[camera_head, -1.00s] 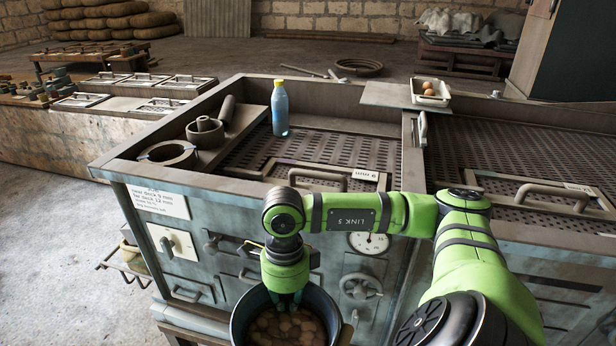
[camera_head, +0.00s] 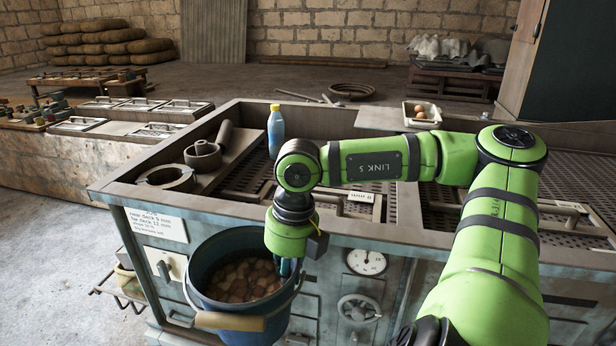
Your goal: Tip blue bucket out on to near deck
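The blue bucket (camera_head: 205,262) hangs in front of the machine's front panel, about upright, its rim near the machine's top front edge. It holds several brown lumps (camera_head: 243,279). Its bail with a wooden grip (camera_head: 228,321) hangs on the near side. My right gripper (camera_head: 288,268) is at the bucket's right rim and appears shut on it; the fingertips are partly hidden. Behind it is a sunken perforated deck (camera_head: 252,178), partly covered by my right arm. A second perforated deck (camera_head: 440,205) lies to the right. My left gripper is not in view.
A blue bottle with a yellow cap (camera_head: 276,132) stands at the deck's back left. Ring-shaped parts (camera_head: 168,178) lie on the left ledge. A white tray with eggs (camera_head: 422,115) sits at the back right. A handled plate (camera_head: 255,197) lies along the deck's front.

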